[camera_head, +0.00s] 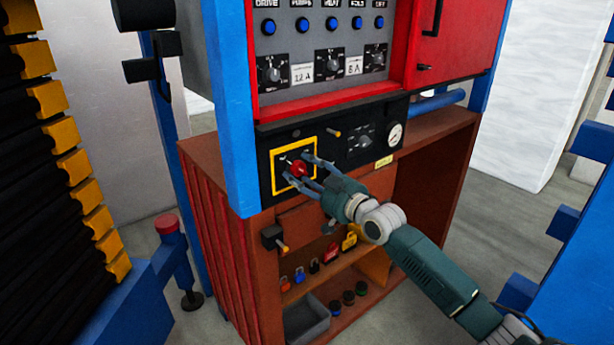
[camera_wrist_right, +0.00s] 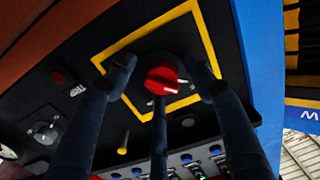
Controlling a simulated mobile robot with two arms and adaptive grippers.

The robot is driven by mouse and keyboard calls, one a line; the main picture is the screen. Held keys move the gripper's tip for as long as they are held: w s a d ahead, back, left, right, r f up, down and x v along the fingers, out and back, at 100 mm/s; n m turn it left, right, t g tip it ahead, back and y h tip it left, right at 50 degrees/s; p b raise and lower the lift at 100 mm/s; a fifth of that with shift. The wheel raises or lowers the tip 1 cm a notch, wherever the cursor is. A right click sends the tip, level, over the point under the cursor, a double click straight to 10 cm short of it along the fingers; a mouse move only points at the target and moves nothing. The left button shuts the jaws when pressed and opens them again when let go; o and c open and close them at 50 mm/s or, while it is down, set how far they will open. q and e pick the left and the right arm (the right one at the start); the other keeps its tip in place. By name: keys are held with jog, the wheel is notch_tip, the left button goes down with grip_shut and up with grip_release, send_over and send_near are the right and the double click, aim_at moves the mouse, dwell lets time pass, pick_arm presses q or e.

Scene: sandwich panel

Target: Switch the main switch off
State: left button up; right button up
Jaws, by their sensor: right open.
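The main switch (camera_head: 299,168) is a red rotary knob inside a yellow square frame on the black lower panel. It also shows in the right wrist view (camera_wrist_right: 163,80), near the middle of the yellow frame (camera_wrist_right: 104,58). My right gripper (camera_head: 300,172) is open at the panel, its fingers spread around the knob. In the right wrist view my fingers (camera_wrist_right: 160,82) stand on either side of the knob, with one below it. I cannot tell whether they touch it. My left gripper is not in view.
Above is a grey panel with blue buttons (camera_head: 330,24) and black rotary selectors (camera_head: 329,65). A round gauge (camera_head: 396,134) and another selector (camera_head: 362,140) are right of the main switch. Below, a brown cabinet (camera_head: 215,240) holds several padlocks and a grey bin (camera_head: 307,322). A blue post (camera_head: 233,110) stands left.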

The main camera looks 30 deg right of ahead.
jog(key=s, duration=1.2)
jog(key=shift+d, duration=0.45)
